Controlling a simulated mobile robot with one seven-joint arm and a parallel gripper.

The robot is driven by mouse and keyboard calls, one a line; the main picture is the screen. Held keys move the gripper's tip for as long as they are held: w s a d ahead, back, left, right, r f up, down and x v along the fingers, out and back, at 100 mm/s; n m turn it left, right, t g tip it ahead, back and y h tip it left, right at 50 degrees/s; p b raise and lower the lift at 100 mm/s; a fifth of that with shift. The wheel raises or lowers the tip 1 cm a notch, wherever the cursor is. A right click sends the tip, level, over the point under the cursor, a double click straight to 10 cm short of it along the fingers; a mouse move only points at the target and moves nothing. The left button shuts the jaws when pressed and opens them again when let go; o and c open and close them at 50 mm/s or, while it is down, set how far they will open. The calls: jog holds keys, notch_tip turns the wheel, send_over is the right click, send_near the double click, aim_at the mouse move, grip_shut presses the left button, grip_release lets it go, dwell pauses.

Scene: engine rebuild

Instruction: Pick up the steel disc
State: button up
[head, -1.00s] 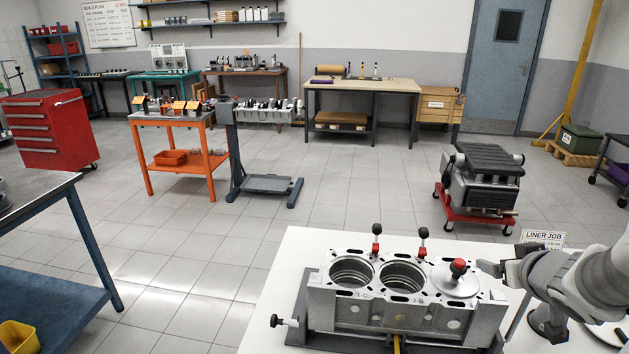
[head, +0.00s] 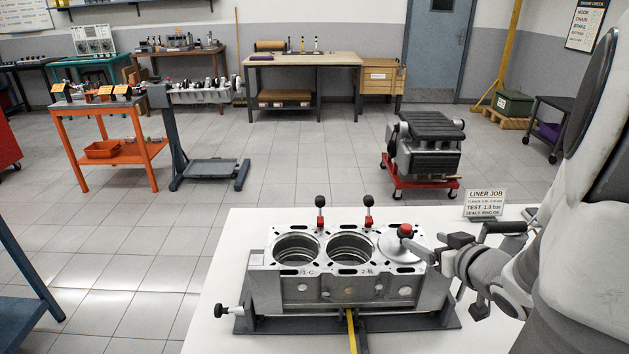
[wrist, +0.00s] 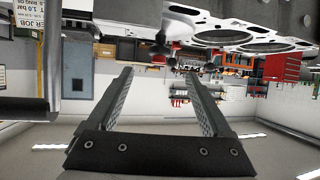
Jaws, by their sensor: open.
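The steel disc (head: 403,248) lies flat over the right-hand bore of the grey engine block (head: 350,287). A red and black knob (head: 405,231) stands on the disc. My gripper (head: 424,240) is at the right of the block, level with the knob and close beside it. Its fingers are open and point left, toward the knob; I cannot tell whether they touch it. In the wrist view the picture is upside down, my gripper (wrist: 158,73) has its two fingers wide apart, and a dark knob (wrist: 158,48) shows near the gap between their tips.
Two red and black clamp handles (head: 320,203) stand along the block's back edge. The LINER JOB sign (head: 485,204) stands behind my gripper. An engine on a red dolly (head: 425,150) stands beyond.

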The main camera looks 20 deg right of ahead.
aim_at(400, 228)
jog(key=shift+p+x, duration=1.55)
jog(key=shift+p, duration=0.55)
jog(key=x, duration=0.4)
jog(key=shift+f+b, duration=0.2)
jog(key=shift+b, duration=0.2)
jog(key=shift+x, duration=3.1)
jog(key=shift+d, duration=0.1)
grip_shut()
